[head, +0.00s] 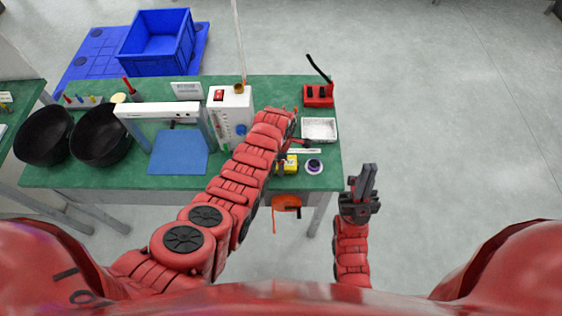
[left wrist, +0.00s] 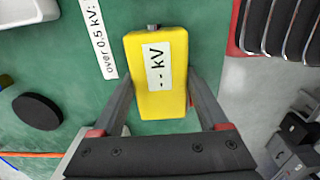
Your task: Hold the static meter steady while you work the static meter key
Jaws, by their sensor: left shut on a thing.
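The static meter is a yellow block (left wrist: 160,75) with a white label reading "- - kV". A small grey knob (left wrist: 153,27), perhaps its key, sticks out of the top end. My left gripper (left wrist: 160,103) has a finger along each side of the meter and is shut on it, over the green bench. In the head view the yellow meter (head: 291,163) shows near the bench's front right; my left arm covers much of this area. My right gripper (head: 365,175) is off the bench's right front corner, fingers close together and empty, apart from the meter.
A label strip (left wrist: 98,38) reading "over 0.5 kV:" and a black disc (left wrist: 38,110) lie near the meter. The bench (head: 90,177) also holds a white tray (head: 319,139), a red holder (head: 318,101) and a white instrument box (head: 232,105). Open floor lies to the right.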

